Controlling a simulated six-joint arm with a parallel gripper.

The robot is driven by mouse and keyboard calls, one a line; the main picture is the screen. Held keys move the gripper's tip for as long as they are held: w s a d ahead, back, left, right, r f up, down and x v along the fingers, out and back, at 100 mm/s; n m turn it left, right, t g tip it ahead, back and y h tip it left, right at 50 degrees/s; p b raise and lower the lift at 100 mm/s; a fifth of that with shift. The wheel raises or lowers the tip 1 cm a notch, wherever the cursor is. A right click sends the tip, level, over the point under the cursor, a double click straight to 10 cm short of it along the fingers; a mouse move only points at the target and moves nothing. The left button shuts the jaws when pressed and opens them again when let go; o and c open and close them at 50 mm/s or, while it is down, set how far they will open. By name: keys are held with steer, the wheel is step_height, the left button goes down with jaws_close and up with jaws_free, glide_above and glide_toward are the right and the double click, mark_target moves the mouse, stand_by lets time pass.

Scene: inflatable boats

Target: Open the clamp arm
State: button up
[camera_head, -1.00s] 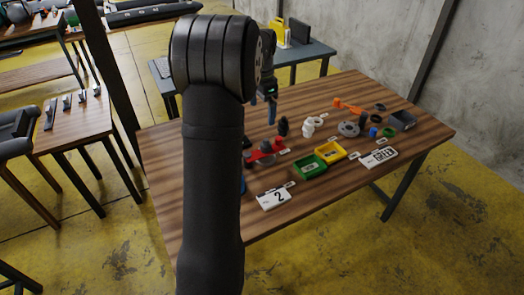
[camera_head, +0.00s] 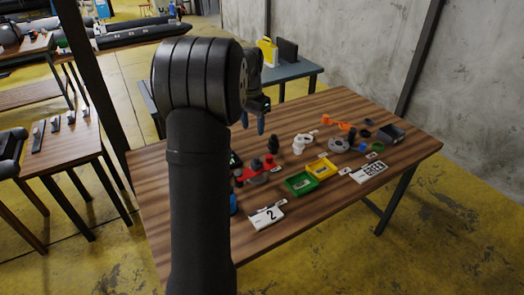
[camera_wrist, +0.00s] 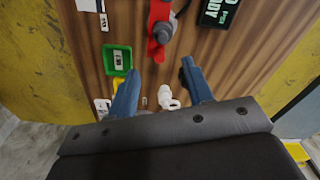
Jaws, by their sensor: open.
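A red clamp-like part with a grey round piece (camera_head: 256,176) lies on the wooden table, partly hidden by my arm. It also shows in the wrist view (camera_wrist: 159,14), at the top with a grey knob. I cannot tell for sure which piece is the clamp arm. My gripper (camera_head: 253,121) is open and empty, above the table's far side. In the wrist view its blue fingers (camera_wrist: 160,70) are wide apart, with the red part beyond their tips and not touching them.
A green tray (camera_head: 300,184), a yellow tray (camera_head: 321,168), a white fitting (camera_head: 299,146) and an orange tool (camera_head: 337,122) lie on the table. A black sign with green letters (camera_wrist: 218,10) stands beside the red part.

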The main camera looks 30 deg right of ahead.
steer(key=n, duration=0.7)
steer(key=n+t+h, duration=0.2)
steer(key=n+h, duration=0.2)
steer(key=n, duration=2.6)
glide_toward(269, 156)
steer(key=x, duration=0.9)
steer(key=shift+d+f, duration=0.1)
steer(key=shift+f, duration=0.05)
jaws_close()
